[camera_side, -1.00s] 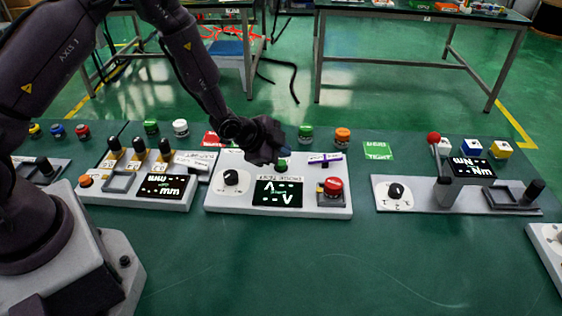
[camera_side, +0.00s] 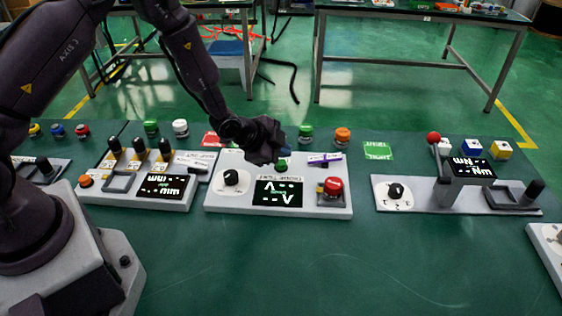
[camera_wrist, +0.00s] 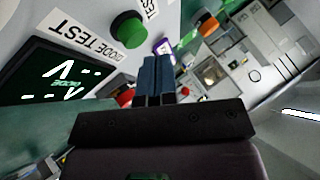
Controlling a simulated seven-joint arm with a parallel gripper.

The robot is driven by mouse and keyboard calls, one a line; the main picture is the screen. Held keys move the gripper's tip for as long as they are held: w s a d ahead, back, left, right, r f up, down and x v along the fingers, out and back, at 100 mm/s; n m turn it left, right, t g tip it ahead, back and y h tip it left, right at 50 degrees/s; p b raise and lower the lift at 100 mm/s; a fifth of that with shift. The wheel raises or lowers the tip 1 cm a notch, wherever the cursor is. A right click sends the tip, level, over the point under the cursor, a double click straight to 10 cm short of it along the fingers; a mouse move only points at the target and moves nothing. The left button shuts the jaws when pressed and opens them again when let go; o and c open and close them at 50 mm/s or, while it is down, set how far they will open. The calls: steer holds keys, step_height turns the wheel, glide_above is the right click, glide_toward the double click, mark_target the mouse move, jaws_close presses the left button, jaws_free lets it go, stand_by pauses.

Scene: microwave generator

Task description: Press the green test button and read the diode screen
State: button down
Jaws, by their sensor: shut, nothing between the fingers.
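The green test button (camera_side: 282,164) is on the middle white panel (camera_side: 225,207), partly behind my gripper in the side view. In the wrist view the green button (camera_wrist: 128,29) shows whole, beside a "DIODE TEST" label (camera_wrist: 85,42). The black diode screen (camera_side: 278,193) shows pale marks with a V shape and dashes; the wrist view shows the screen (camera_wrist: 40,95) with V-like marks and the green word "DIODE". My gripper (camera_side: 284,152) is shut and empty, just above and behind the button. In the wrist view its blue fingertips (camera_wrist: 157,62) are together, apart from the button.
A red button (camera_side: 333,186) and a black knob (camera_side: 231,177) flank the screen. Loose green (camera_side: 306,133) and orange (camera_side: 343,135) buttons stand behind the panel. Other panels stand left and right. The table in front (camera_side: 300,255) is clear.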

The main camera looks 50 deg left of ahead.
mark_target(281, 164)
steer(key=shift+f, duration=0.15)
stand_by(0.7)
steer(key=shift+f, duration=0.3)
steer(key=shift+f, duration=0.55)
stand_by(0.6)
steer(key=shift+r, duration=0.95)
steer(key=shift+r, duration=2.55)
